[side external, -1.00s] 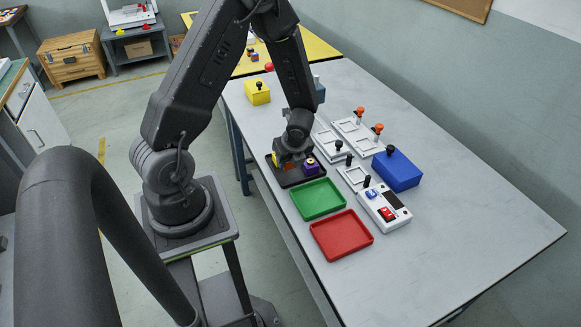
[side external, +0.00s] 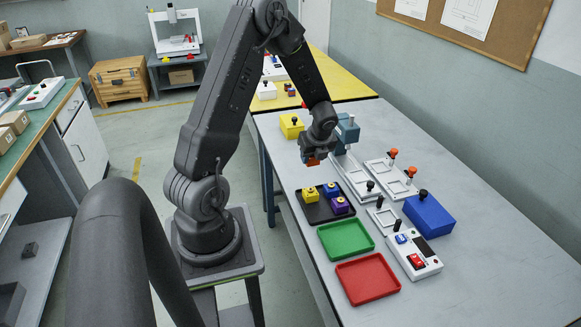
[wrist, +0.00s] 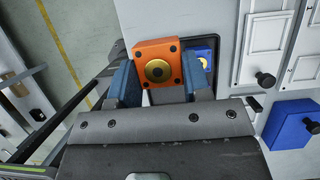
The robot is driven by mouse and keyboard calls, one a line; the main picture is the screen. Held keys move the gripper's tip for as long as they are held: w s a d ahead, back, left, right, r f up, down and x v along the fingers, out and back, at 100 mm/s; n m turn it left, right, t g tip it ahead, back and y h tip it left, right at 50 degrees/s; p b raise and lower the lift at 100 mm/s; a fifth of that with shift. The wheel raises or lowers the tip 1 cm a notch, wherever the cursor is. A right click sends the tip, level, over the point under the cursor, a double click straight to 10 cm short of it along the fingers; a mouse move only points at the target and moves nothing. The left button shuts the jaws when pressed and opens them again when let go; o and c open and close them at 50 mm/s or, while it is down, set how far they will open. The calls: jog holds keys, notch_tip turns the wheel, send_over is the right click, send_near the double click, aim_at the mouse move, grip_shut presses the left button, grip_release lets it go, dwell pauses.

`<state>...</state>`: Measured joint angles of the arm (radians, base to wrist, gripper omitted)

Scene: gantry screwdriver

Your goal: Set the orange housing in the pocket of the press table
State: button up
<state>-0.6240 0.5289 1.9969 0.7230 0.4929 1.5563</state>
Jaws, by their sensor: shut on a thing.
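My gripper (side external: 313,154) is shut on the orange housing (side external: 312,162) and holds it up in the air behind the black tray, left of the press. In the wrist view the orange housing (wrist: 157,63) sits between the two blue fingers, its round brass-coloured centre facing the camera. The blue-grey press (side external: 347,129) stands on the table to the right of my gripper. A pale press table (side external: 352,177) with a black knob extends forward from it. My gripper is apart from it. I cannot make out its pocket clearly.
The black tray (side external: 314,217) holds yellow, blue and purple housings. Green (side external: 345,238) and red (side external: 367,279) trays lie in front. Pale fixtures with orange knobs (side external: 390,172), a blue box (side external: 428,215) and a switch box (side external: 414,256) stand right. A yellow box (side external: 290,127) stands behind.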

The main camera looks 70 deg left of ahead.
jog(key=w+d+f, duration=0.1)
jog(key=w+f, duration=0.1)
jog(key=w, duration=1.5)
jog(key=shift+f, duration=2.7)
jog(key=shift+f, duration=0.7)
jog(key=o, duration=1.3)
jog(key=shift+c, duration=0.2)
notch_tip(320, 180, up, 8)
